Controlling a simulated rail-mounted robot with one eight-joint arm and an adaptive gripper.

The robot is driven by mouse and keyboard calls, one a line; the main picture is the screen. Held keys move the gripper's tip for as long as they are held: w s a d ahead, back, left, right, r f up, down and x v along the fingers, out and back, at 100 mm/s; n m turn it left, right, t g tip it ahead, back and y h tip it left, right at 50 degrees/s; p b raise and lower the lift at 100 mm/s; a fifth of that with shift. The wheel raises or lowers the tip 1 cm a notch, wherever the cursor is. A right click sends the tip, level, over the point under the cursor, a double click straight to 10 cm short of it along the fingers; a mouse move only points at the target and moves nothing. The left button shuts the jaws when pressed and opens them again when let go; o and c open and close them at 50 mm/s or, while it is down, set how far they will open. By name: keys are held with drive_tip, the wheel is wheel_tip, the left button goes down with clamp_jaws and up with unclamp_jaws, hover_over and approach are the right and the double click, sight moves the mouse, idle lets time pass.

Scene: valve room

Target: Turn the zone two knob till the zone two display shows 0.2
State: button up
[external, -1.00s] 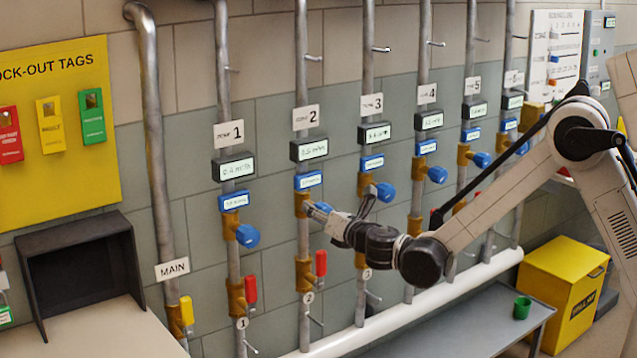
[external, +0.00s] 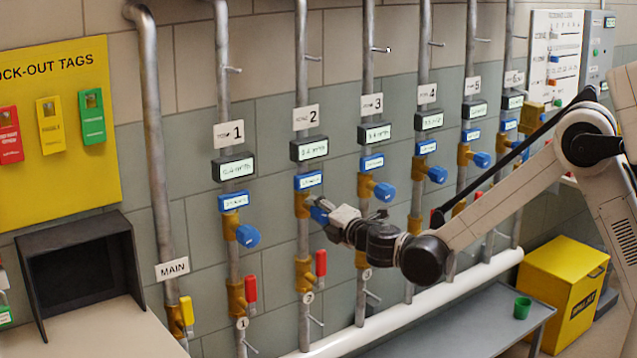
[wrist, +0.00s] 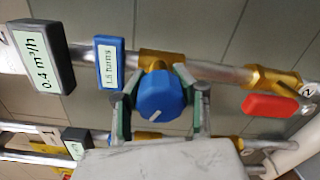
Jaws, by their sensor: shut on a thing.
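The blue zone two knob (wrist: 160,96) sits on its brass valve body in the wrist view, with a white pointer line on its face. My gripper (wrist: 160,100) is shut on it, one finger on each side. In the external view my gripper (external: 328,214) reaches the knob from the right and mostly covers it. The zone two display (external: 313,149) is the black box under the "2" sign. In the wrist view this display (wrist: 40,62) reads 0.4 m³/h. The blue turns label (wrist: 110,64) beside it appears to read 1.5 turns.
The zone one knob (external: 247,236) is to the left and the zone three knob (external: 384,192) to the right, close to my wrist. A red lever (external: 320,262) hangs below the zone two knob. A white horizontal pipe (external: 400,310) and a grey bench (external: 470,325) lie below.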

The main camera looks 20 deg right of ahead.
drive_tip(key=shift+m, duration=0.8)
drive_tip(key=o, duration=1.3)
drive_tip(key=shift+s, duration=0.15)
drive_tip(key=v, duration=1.1)
drive_tip(key=shift+s+d, duration=0.25)
drive_tip(key=shift+s, duration=0.1)
